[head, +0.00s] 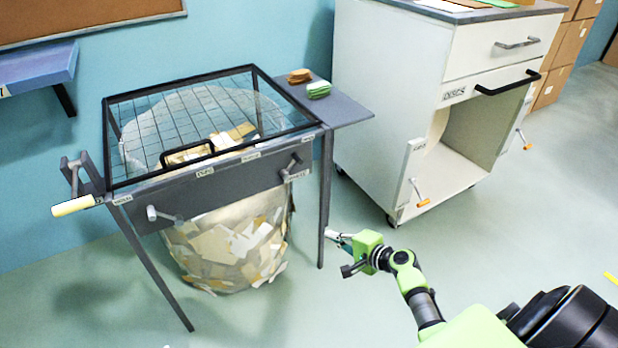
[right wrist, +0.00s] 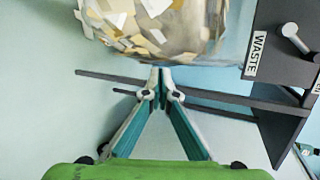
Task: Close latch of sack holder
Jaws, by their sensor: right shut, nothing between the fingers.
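The sack holder (head: 226,185) is a dark grey stand at left centre in the head view. Its black mesh lid (head: 190,115) lies down over the top, with a black handle in front. A clear sack (head: 225,250) of paper scraps hangs below. The front panel has a small grey turn handle (head: 160,215) at left and another (head: 290,168) at right. The right one also shows beside the WASTE label in the right wrist view (right wrist: 297,38). My right gripper (head: 333,236) is shut and empty, low beside the holder's right front leg. My left gripper is out of view.
A lever with a cream grip (head: 72,206) sticks out at the holder's left. A side shelf (head: 340,108) carries a brown and a green bundle. A white cabinet (head: 390,90) with an open lower compartment stands at right. The floor in front is clear.

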